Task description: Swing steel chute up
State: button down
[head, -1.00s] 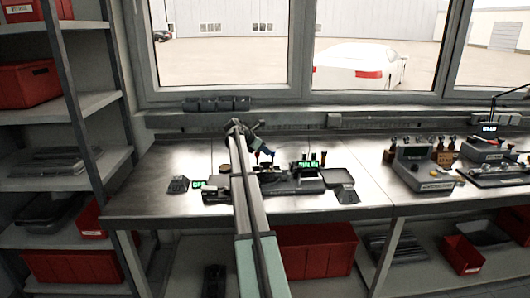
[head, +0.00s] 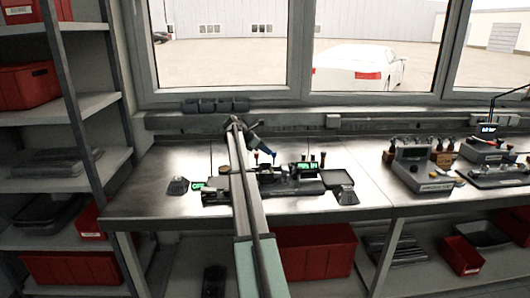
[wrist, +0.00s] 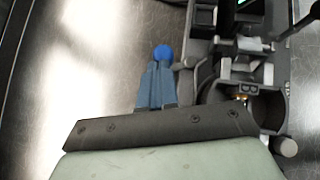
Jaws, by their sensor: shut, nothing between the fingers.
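The grey device (wrist: 225,55) lies just right of the fingers, with a curved grey trough-like part (wrist: 272,105) partly hidden by my gripper's body. I cannot tell for sure which part is the steel chute, or its angle.
More instruments (head: 425,175) stand on the right of the bench. The metal bench top (head: 165,160) is clear at the left.

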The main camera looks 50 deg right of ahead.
jog(key=shift+m+g+y, duration=0.3)
jog(key=shift+m+g, duration=0.2)
jog(key=shift+m, duration=0.2)
jog(key=d, duration=0.4)
jog(key=shift+s+d, duration=0.15)
jog(key=shift+s, duration=0.05)
dwell(0.9)
